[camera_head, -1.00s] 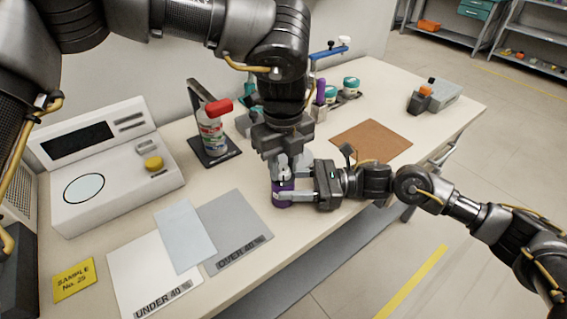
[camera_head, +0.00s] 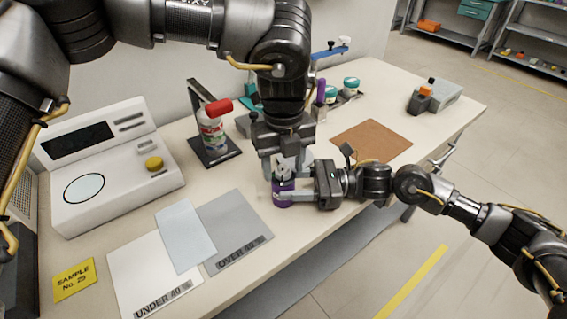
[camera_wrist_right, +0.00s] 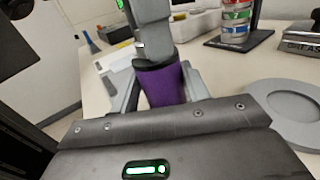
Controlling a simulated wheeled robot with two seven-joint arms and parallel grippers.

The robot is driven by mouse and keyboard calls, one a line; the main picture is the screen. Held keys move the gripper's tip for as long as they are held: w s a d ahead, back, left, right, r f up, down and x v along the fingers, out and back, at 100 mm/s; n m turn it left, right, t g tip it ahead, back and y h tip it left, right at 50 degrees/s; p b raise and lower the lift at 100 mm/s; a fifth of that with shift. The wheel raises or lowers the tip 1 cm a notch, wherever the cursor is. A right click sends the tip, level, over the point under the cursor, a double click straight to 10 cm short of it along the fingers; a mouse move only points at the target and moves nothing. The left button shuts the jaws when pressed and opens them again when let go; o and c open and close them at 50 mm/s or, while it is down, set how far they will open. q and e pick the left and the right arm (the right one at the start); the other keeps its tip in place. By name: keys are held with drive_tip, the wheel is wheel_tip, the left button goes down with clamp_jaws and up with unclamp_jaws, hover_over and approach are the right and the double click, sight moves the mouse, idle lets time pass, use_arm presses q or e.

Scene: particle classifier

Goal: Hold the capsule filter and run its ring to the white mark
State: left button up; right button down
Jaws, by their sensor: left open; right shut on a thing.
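The capsule filter (camera_head: 283,198) is a small purple cylinder standing upright near the front edge of the table; its purple side also shows in the right wrist view (camera_wrist_right: 162,86). My right gripper (camera_head: 287,196) is shut on its body from the right. My left gripper (camera_head: 283,172) points down from above at the filter's top, its fingers open around the upper part. A dark rim shows at the top of the purple body in the right wrist view. The ring's white mark cannot be made out, as the fingers cover much of the top.
A white machine (camera_head: 108,165) with a yellow knob stands at the left. A bottle with a red cap (camera_head: 212,130) is on a black stand behind. Mats labelled UNDER 40 (camera_head: 140,262) and OVER 40 (camera_head: 238,222) lie front left. A brown mat (camera_head: 372,141) lies at right.

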sight(284, 168)
use_arm(q)
wheel_tip(284, 168, up, 12)
idle(0.6)
use_arm(e)
drive_tip(key=c, duration=0.6)
unclamp_jaws()
drive_tip(key=shift+c, duration=0.2)
drive_tip(key=d, duration=1.2)
drive_tip(key=shift+w, duration=0.2)
